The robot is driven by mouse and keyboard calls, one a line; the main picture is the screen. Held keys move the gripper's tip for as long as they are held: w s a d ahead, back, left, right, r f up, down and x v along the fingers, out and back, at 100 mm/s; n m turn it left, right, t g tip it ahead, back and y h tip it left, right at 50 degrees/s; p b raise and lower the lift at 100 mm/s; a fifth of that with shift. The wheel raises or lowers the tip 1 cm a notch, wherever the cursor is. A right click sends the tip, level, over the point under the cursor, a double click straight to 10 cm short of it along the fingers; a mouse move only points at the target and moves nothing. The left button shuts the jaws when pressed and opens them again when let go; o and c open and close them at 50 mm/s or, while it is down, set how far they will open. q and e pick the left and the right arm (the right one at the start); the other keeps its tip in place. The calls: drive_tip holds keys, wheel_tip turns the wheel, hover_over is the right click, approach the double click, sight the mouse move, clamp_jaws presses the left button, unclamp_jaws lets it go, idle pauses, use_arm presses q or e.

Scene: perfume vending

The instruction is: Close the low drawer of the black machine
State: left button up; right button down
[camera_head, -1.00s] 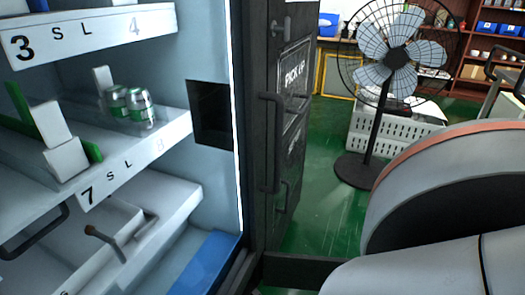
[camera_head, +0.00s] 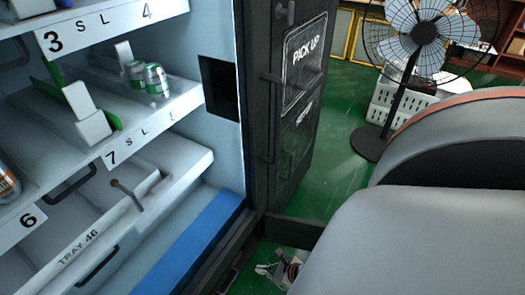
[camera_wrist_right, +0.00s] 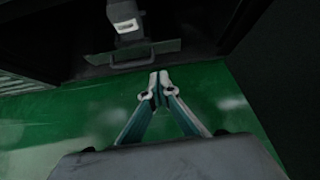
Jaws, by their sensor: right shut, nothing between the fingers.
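The black machine (camera_head: 257,100) stands open at the left of the head view, with white shelves inside. A low white tray (camera_head: 60,258) marked "TRAY 46", with a dark handle (camera_head: 100,270), shows at the lower left; I cannot tell how far out it sits. My right gripper (camera_head: 268,269) is low beside the machine's front edge, partly hidden by my arm. In the right wrist view, the right gripper (camera_wrist_right: 158,78) is shut and empty over green floor, near a dark bar (camera_wrist_right: 130,54) below a pale block (camera_wrist_right: 125,18). My left gripper is out of view.
A fan (camera_head: 400,90) and a white crate (camera_head: 405,105) stand behind. Green floor (camera_head: 330,185) is clear between door and fan.

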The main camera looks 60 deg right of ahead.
drive_tip(key=d+n, duration=0.2)
drive_tip(key=n, duration=0.3)
drive_tip(key=n+b, duration=0.8)
drive_tip(key=n, duration=0.4)
approach(237, 258)
drive_tip(key=x, duration=0.5)
drive_tip(key=shift+s+f, duration=0.3)
drive_tip(key=shift+f, duration=0.25)
drive_tip(key=shift+w, duration=0.45)
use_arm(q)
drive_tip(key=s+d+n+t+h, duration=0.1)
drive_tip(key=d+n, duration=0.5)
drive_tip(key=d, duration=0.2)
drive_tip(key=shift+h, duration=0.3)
use_arm(e)
drive_tip(key=shift+w+r, duration=0.1)
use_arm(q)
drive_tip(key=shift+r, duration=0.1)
